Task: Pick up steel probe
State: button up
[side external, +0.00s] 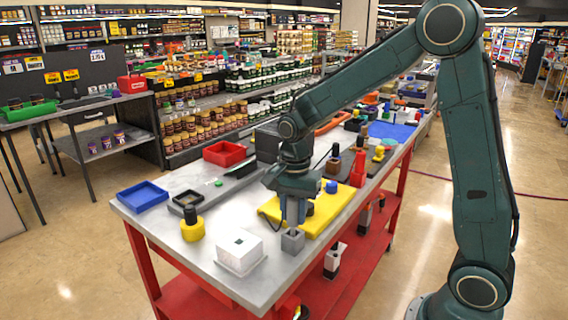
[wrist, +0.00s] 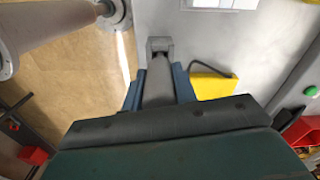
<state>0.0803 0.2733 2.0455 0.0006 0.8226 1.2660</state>
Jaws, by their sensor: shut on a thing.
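My gripper (side external: 294,212) points down near the front edge of the table. In the wrist view its two blue fingers (wrist: 158,86) are shut on the steel probe (wrist: 157,76), a smooth grey shaft between them. A small grey square block (side external: 292,241) is directly below the fingers; it also shows at the far end of the probe in the wrist view (wrist: 160,45). I cannot tell whether the probe's lower end is inside this block or just above it. In the side view the fingers hide most of the probe.
A yellow plate (side external: 325,212) lies right behind my gripper. A white box (side external: 240,252) stands to the left, with a yellow and black part (side external: 192,228) and a blue tray (side external: 142,196) farther left. The table's (side external: 200,262) front edge is close by.

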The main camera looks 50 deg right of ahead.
notch_tip(320, 180, up, 17)
jog(key=shift+r, duration=0.15)
